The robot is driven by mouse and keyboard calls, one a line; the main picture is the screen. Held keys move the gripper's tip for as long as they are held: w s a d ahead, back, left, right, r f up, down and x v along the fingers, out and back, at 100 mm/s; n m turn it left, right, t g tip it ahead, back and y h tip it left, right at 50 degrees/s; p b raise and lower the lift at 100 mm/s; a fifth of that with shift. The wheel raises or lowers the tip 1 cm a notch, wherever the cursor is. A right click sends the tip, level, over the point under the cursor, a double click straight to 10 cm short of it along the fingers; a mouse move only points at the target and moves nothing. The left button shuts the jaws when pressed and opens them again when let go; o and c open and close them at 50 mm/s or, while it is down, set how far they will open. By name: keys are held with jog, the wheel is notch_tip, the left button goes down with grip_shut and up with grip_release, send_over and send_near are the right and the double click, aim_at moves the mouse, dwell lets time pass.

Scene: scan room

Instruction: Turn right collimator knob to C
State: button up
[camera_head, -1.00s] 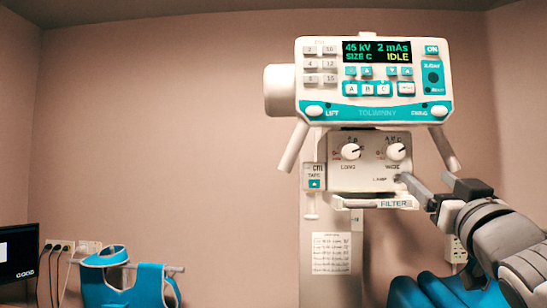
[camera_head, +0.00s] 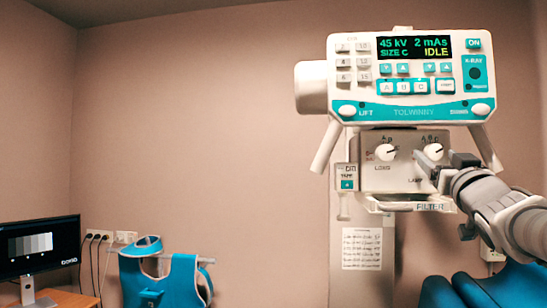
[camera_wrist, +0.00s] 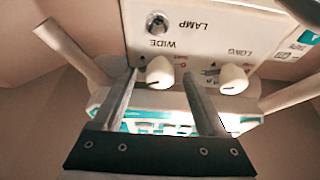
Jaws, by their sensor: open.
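The right collimator knob (camera_head: 434,151), marked WIDE, is a white round knob on the cream collimator box (camera_head: 376,179). In the wrist view, which shows the panel upside down, this knob (camera_wrist: 160,70) sits between my fingertips, with a gap to the right finger; contact on the left is unclear. Its dark pointer line seems to aim up and right in the head view; the exact letter cannot be read. My gripper (camera_head: 434,158) is open at the knob and partly covers the panel; it also shows in the wrist view (camera_wrist: 160,79).
The LONG knob (camera_head: 386,152) is to the left, outside my fingers. The LAMP button (camera_wrist: 157,22) is close by. The control head (camera_head: 411,80) reads SIZE C and IDLE. Slanted handles (camera_head: 326,146) flank the box. A blue apron (camera_head: 165,277) and monitor (camera_head: 40,248) are at left.

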jog(key=shift+c, duration=0.2)
grip_shut()
jog(key=shift+n, duration=0.3)
jog(key=shift+d+r+n+y+p, duration=0.15)
jog(key=shift+n+y+p, duration=0.3)
jog(key=shift+n+y, duration=1.1)
jog(key=shift+d+f+n+y+p, duration=0.15)
jog(key=shift+n+y+p, duration=0.45)
jog(key=shift+n, duration=1.65)
jog(key=shift+r, duration=0.1)
jog(key=shift+o, duration=0.2)
grip_release()
